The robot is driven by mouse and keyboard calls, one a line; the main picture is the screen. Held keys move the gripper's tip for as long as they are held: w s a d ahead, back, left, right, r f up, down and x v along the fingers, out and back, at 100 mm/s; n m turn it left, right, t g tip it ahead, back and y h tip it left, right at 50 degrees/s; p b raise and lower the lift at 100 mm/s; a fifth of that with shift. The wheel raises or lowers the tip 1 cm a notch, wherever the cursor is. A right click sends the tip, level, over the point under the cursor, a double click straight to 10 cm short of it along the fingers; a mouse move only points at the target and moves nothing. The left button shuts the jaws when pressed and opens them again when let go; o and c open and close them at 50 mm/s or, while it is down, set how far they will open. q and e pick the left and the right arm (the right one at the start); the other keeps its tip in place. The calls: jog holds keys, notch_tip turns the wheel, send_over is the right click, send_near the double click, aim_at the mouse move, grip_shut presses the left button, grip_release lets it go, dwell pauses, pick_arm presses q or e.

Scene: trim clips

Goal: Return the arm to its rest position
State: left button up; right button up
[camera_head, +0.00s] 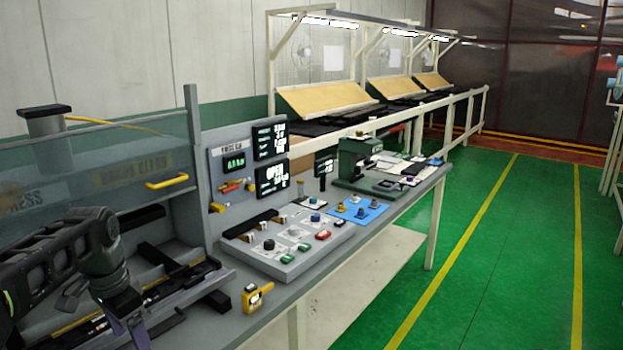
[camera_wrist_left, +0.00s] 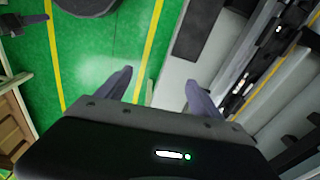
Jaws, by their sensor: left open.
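My left arm comes in from the left in the head view, over the press fixture (camera_head: 165,290) at the near end of the bench. Its gripper points down at the bottom edge of that view and is only partly in frame. In the left wrist view my left gripper (camera_wrist_left: 158,88) is open, with two grey fingers apart and nothing between them. Beyond the fingers lie the green floor and the bench's pale edge.
A yellow device (camera_head: 257,297) lies at the bench's front edge. A control panel (camera_head: 290,245) with knobs and buttons, a blue mat (camera_head: 372,216) and a green machine (camera_head: 352,165) stand farther along. A clear guard (camera_head: 100,165) with a yellow handle (camera_head: 167,181) rises behind the fixture. Green floor is free at right.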

pick_arm(q)
jog(key=w+d+f+n+t+h, duration=0.1)
jog(key=w+d+f+n+t, duration=0.25)
jog(key=w+d+f, duration=0.5)
jog(key=s+d+f+n+h, duration=0.1)
jog(key=s+d+f, duration=0.1)
jog(key=d+f, duration=0.5)
jog(key=s+d+f+n+h, duration=0.1)
jog(key=s+d+f+n, duration=0.1)
jog(key=f, duration=1)
jog(key=s+d+f+g, duration=0.1)
jog(key=s+d+f, duration=0.3)
jog(key=s, duration=0.5)
jog(key=s+d+f+n+g, duration=0.1)
jog(key=s+d+f, duration=0.2)
jog(key=s+f, duration=0.3)
jog(key=s+d+f+g+h, duration=0.1)
jog(key=s+d+f, duration=0.3)
jog(key=s, duration=0.8)
jog(key=shift+s+d+f+g+b, duration=0.35)
jog(key=shift+f+g, duration=0.2)
jog(key=shift+f, duration=0.4)
jog(key=shift+a+n, duration=0.1)
jog(key=shift+n, duration=0.25)
